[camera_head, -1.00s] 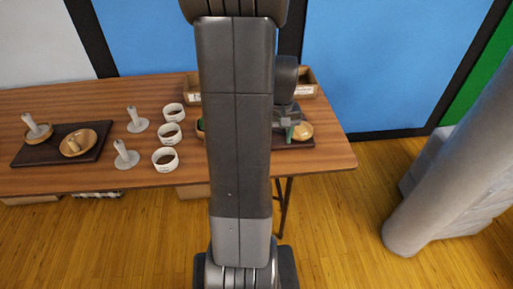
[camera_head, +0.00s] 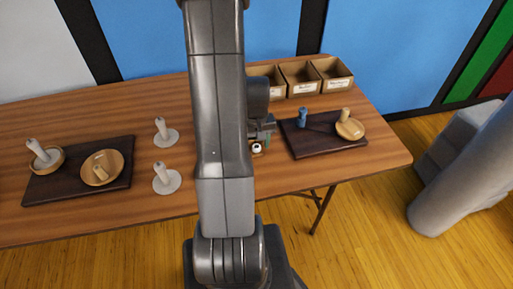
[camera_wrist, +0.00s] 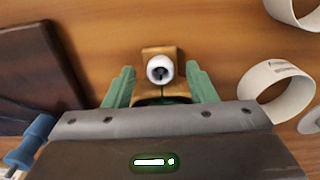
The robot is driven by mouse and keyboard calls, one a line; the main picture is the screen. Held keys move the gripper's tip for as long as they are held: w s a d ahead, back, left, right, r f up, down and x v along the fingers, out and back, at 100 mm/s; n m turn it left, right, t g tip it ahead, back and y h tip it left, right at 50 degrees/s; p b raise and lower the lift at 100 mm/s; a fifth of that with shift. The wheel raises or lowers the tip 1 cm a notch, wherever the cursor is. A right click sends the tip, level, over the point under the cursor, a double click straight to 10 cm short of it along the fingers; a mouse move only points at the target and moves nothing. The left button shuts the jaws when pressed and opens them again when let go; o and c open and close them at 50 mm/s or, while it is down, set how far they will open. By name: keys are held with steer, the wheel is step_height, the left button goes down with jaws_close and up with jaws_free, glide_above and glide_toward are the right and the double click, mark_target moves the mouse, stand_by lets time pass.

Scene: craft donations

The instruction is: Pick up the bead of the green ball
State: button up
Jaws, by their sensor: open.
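My gripper (camera_wrist: 160,72) is open, with its two green fingers on either side of a small white bead with a dark hole (camera_wrist: 160,69). The bead sits by a small wooden block (camera_wrist: 165,51). A dark green rounded thing (camera_wrist: 152,100) shows just below the bead, mostly hidden by the gripper; I cannot tell if it is the green ball. Neither finger clearly touches the bead. In the head view, my gripper (camera_head: 262,130) is beside my arm, close above the table, and the white bead (camera_head: 257,148) shows just below it.
A dark tray (camera_head: 322,146) with a blue peg (camera_head: 303,118) and a wooden dish (camera_head: 350,128) lies to the right. Open boxes (camera_head: 300,78) stand behind. White rings (camera_wrist: 272,85) are close on the wrist view's right. Another dark tray (camera_head: 60,186) lies far left.

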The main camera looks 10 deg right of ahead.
steer(key=shift+f, duration=0.2)
steer(key=c, duration=1)
steer(key=shift+c, duration=0.2)
steer(key=shift+r, duration=0.15)
